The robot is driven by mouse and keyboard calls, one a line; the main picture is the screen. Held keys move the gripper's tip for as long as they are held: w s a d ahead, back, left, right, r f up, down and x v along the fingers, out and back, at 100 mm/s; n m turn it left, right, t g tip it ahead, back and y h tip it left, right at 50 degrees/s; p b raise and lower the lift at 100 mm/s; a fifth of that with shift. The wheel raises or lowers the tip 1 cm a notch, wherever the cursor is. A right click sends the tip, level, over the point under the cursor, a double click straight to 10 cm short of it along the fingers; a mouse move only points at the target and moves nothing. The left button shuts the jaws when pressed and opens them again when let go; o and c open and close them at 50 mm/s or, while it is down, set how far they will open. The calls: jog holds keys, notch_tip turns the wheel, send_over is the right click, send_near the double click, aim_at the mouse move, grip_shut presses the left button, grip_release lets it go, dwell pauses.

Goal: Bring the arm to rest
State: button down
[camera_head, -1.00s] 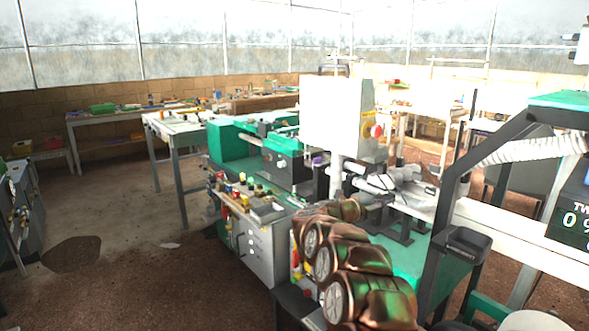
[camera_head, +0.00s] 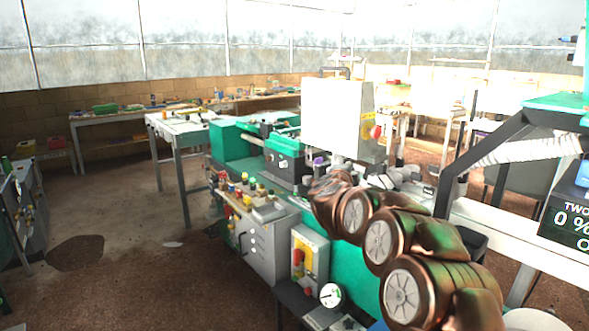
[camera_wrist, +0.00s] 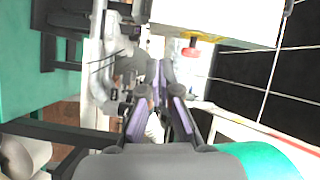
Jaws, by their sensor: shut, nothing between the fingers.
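My gripper (camera_wrist: 158,78) shows in the wrist view, with its purple-lined fingers close together at the tips and nothing between them. It points toward the machine area, with a white box with a red knob (camera_wrist: 225,18) ahead and to the right. In the head view my copper-coloured arm reaches from the lower right up toward the middle of the green machine bench. I cannot make out the fingers clearly there.
The white box (camera_head: 332,115) stands on the green machine (camera_head: 232,145) just behind my arm. A grey cabinet (camera_head: 268,245) with knobs and a yellow-and-red control box (camera_head: 309,258) stand to the left of my arm. A dark frame (camera_head: 455,170) rises at right. The floor at left is open.

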jog(key=s+a+r+n+y, duration=0.3)
jog(key=s+a+n+y, duration=0.25)
jog(key=a, duration=0.25)
jog(key=s+a+f+n+g+y+p, duration=0.1)
jog(key=s+a+f+n+g+y, duration=0.15)
jog(key=s, duration=0.35)
jog(key=s+a+f+n+g+y, duration=0.1)
jog(key=s+f+n+g, duration=0.1)
jog(key=s+n, duration=0.3)
jog(key=s+a+f+n+g+y+p, duration=0.1)
jog(key=s+a+f+n+g+y, duration=0.1)
jog(key=s, duration=0.5)
jog(key=s+d+f+n+g+h, duration=0.1)
jog(key=s+d+f+g, duration=0.2)
jog(key=s, duration=1.1)
jog(key=s+d+f+n+g+h, duration=0.2)
jog(key=s+d+f+g, duration=0.2)
jog(key=s, duration=1)
jog(key=s+d+f+n+g+h, duration=0.1)
jog(key=s+d+f+g, duration=0.3)
jog(key=s, duration=1)
jog(key=d+f+n, duration=0.1)
jog(key=d+f, duration=0.1)
jog(key=d, duration=0.2)
jog(key=shift+d+h+p, duration=0.4)
jog(key=shift+s+g, duration=0.1)
jog(key=shift+g, duration=0.15)
